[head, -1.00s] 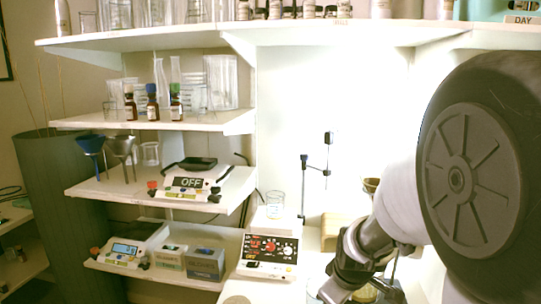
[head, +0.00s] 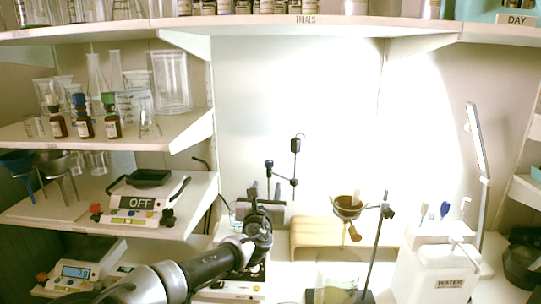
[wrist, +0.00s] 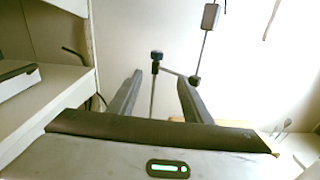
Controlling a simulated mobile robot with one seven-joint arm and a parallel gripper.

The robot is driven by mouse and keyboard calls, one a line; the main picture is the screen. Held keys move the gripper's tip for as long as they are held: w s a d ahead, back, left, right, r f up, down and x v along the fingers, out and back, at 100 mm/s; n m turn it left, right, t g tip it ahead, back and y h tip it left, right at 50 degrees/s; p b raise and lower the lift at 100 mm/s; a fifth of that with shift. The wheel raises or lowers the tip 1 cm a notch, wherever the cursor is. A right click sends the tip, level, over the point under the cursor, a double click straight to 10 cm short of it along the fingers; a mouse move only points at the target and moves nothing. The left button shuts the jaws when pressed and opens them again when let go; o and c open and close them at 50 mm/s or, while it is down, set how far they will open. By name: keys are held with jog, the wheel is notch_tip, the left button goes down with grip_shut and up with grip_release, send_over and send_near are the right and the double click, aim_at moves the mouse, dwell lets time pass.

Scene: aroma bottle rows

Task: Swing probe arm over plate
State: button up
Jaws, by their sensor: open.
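The probe arm (head: 282,176) is a thin dark linkage on an upright rod, with black knobs and a dark block at its upper right end. In the wrist view the probe arm (wrist: 175,71) shows beyond and between my fingers, its link running right to a lower knob. My gripper (head: 265,190) is open and appears empty, below the linkage in the head view; it also shows in the wrist view (wrist: 159,78). I cannot tell contact with the arm. The plate (head: 232,289) is a white unit with a control panel, mostly hidden behind my arm.
A wooden stand (head: 320,233), a funnel on a rod stand (head: 348,207) and a white water container (head: 430,268) stand to the right. Shelves at left hold a scale (head: 140,203), bottles (head: 84,123) and glassware. The wall behind the probe arm is clear.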

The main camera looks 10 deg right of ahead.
aim_at(269, 166)
jog(key=x, duration=1.1)
jog(key=a+r+p+x, duration=0.1)
jog(key=x, duration=0.5)
jog(key=shift+w+d, duration=0.1)
jog(key=shift+w, duration=0.35)
grip_shut()
